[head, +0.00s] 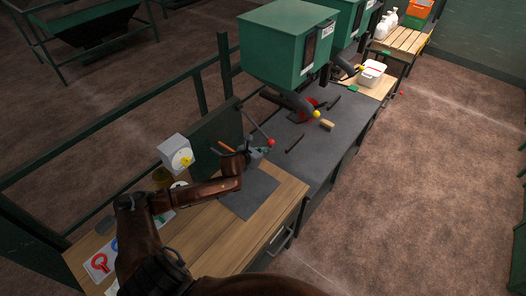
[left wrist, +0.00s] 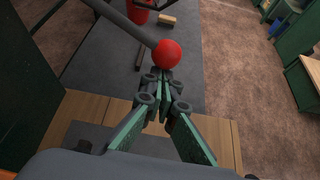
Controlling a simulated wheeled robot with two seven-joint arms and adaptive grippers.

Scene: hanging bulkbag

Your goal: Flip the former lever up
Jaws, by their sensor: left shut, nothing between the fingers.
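A lever with a grey rod and a red ball knob (head: 271,142) reaches over the near end of the dark grey worktop. In the left wrist view the knob (left wrist: 167,54) is large, with its rod running to the upper left. My left gripper (head: 262,151) is shut and empty, its tips close to the knob. In the left wrist view the fingertips (left wrist: 164,80) are just below the knob; I cannot tell whether they touch it. The rod's pivot is not clear. My right gripper is not in view.
A green hopper box (head: 287,45) hangs over the grey worktop (head: 323,150), with a yellow-tipped spout or handle (head: 316,114) below it. A wooden block (head: 327,125) and dark bars lie there. A green rail runs behind.

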